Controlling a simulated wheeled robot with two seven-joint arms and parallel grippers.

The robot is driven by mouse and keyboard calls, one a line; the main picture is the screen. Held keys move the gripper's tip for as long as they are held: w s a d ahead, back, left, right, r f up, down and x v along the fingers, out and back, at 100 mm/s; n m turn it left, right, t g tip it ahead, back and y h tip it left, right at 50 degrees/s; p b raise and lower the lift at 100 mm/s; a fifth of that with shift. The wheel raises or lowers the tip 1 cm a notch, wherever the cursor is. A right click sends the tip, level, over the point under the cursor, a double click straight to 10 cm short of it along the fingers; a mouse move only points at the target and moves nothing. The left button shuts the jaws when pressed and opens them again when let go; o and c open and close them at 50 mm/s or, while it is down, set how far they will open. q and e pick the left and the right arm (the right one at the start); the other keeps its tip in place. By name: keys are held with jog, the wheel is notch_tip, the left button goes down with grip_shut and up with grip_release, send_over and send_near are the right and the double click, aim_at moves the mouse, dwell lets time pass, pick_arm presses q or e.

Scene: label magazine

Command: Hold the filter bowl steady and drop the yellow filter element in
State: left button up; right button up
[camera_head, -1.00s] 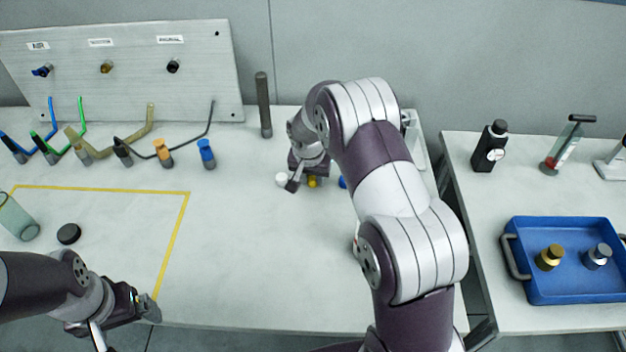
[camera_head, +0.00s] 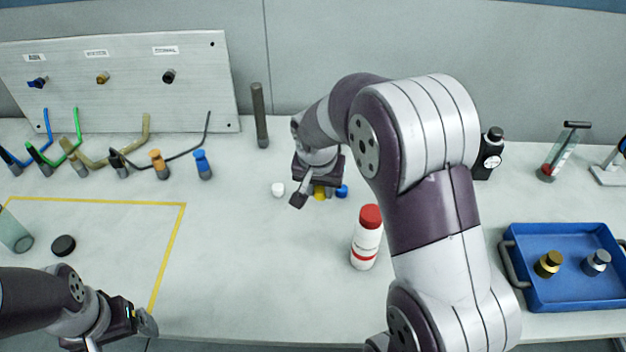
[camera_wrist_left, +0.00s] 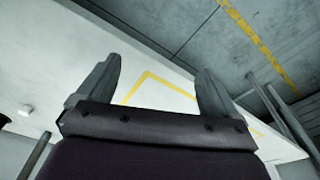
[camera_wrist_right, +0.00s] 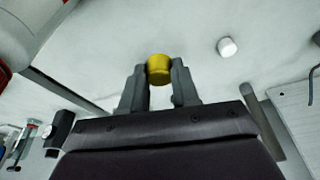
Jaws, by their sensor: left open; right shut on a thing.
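The yellow filter element (camera_wrist_right: 159,70) is between the fingertips of my right gripper (camera_wrist_right: 158,84), which is shut on it. In the head view the yellow element (camera_head: 320,192) shows just below the right gripper (camera_head: 310,192), low over the middle of the table; I cannot tell whether it touches the table. A clear greenish bowl (camera_head: 14,232) stands at the far left inside the yellow-taped area, cut by the picture edge. My left gripper (camera_head: 140,325) is open and empty near the table's front edge, right of and nearer than the bowl.
A white piece (camera_head: 278,190) and a blue one (camera_head: 342,191) flank the yellow element. A red-capped white bottle (camera_head: 366,240) stands nearer. A black cap (camera_head: 63,245) lies beside the bowl. Hoses line the back left. A blue tray (camera_head: 520,278) is on the right table.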

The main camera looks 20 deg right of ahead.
jog(key=shift+s+a+r, duration=0.1)
jog(key=shift+s+r, duration=0.25)
jog(key=shift+s, duration=0.25)
jog(key=shift+s+a+r, duration=0.1)
jog(key=shift+s+r, duration=0.25)
jog(key=shift+s, duration=0.2)
